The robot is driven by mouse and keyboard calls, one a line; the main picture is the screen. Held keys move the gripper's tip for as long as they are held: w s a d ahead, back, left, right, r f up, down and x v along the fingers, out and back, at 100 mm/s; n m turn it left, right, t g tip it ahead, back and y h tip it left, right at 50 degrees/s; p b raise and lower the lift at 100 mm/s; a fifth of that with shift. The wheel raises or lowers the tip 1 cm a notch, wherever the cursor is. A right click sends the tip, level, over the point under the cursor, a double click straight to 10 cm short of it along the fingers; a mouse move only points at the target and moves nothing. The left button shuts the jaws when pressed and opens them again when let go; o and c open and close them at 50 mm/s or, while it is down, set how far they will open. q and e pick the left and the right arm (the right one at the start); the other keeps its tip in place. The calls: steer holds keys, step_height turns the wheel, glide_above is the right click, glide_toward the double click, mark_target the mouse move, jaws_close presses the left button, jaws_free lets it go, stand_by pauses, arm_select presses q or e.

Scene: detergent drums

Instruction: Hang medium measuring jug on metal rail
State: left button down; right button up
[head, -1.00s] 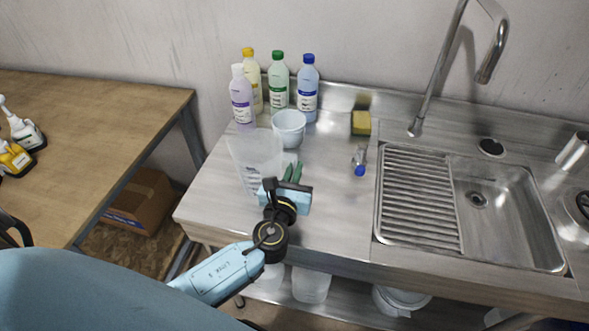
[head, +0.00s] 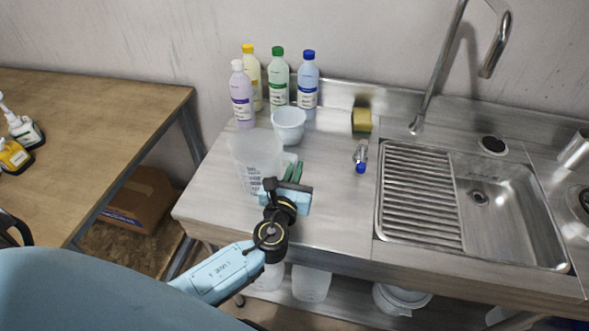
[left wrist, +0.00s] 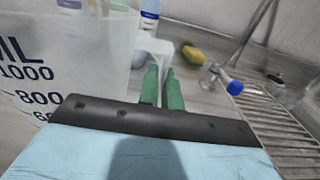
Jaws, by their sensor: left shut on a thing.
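The clear measuring jug (head: 254,158) with dark scale marks is at the left end of the steel counter. It also shows large at the left of the left wrist view (left wrist: 60,50), with marks such as 1000 and 800. My left gripper (head: 293,172) is at the jug's right side, its green fingers (left wrist: 161,88) close together and shut on the jug's handle, which they mostly hide. The jug looks nearly upright; whether its base touches the counter I cannot tell. I cannot make out the metal rail. My right gripper is not in view.
A small white jug (head: 289,125) stands behind, before several capped bottles (head: 278,82). A yellow sponge (head: 361,121) and a blue-ended fitting (head: 360,160) lie right of it, then the sink (head: 495,200) with its tall tap (head: 430,90). A wooden table (head: 90,120) is left.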

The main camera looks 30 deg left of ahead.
arm_select(q)
steer(key=shift+f, duration=0.15)
steer(key=c, duration=1.5)
jaws_free()
steer(key=b+v, duration=0.1)
steer(key=v, duration=1.2)
steer(key=shift+s, duration=0.2)
